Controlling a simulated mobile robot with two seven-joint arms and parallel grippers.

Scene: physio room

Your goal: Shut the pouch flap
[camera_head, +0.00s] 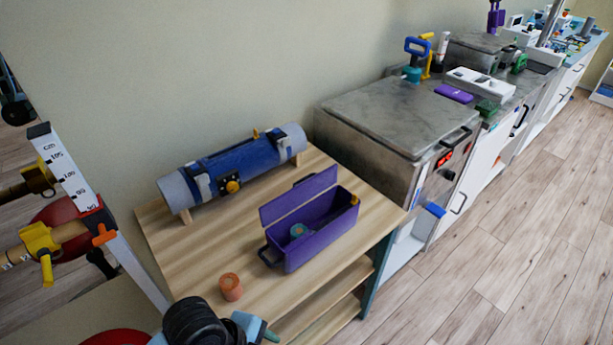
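The purple pouch (318,242) is a long box-like case on the wooden table. Its flap (298,195) stands raised along the back long side, so the pouch is open at the top. A round teal piece (298,230) shows inside. A dark loop handle is at its left end and a small yellow part at its right end. A black and light-blue part, which looks like part of my own arm, shows at the bottom edge, left of centre and apart from the pouch. No gripper fingertips can be made out.
The wooden table (213,248) also bears a blue-and-grey roll (236,165) behind the pouch and an orange cylinder (231,287) at front left. A grey lidded unit (395,115) stands to the right. A measuring post (68,165) is at left. Free tabletop lies left of the pouch.

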